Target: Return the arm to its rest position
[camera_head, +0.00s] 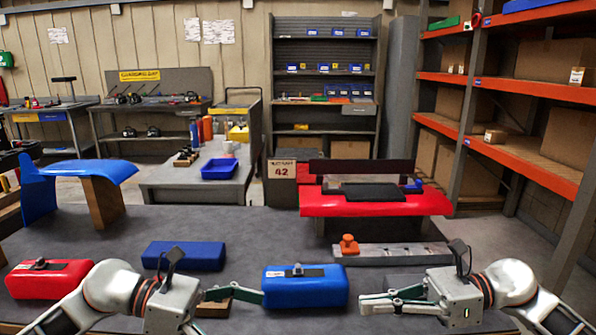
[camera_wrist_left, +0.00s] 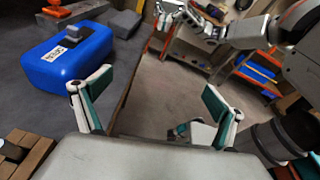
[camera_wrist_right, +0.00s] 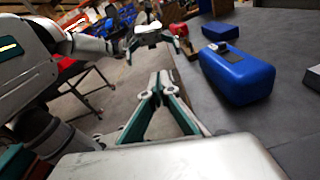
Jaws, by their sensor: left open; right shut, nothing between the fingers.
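My left gripper (camera_head: 232,293) is open in the head view, in front of the table's near edge. In the left wrist view its two fingers (camera_wrist_left: 155,105) stand wide apart with nothing between them. My right gripper (camera_head: 378,303) is shut and empty, just right of the blue case. In the right wrist view its fingertips (camera_wrist_right: 160,80) meet. The blue case (camera_head: 306,286) lies on the grey table between the two grippers, apart from both; it also shows in the left wrist view (camera_wrist_left: 70,55) and the right wrist view (camera_wrist_right: 238,75).
On the grey table (camera_head: 240,225) lie a red case (camera_head: 48,279), a blue block (camera_head: 184,255) and a grey rail (camera_head: 390,254) with an orange knob (camera_head: 349,244). Blue (camera_head: 75,172) and red (camera_head: 375,203) bodywork pieces stand farther back. The table's middle is clear.

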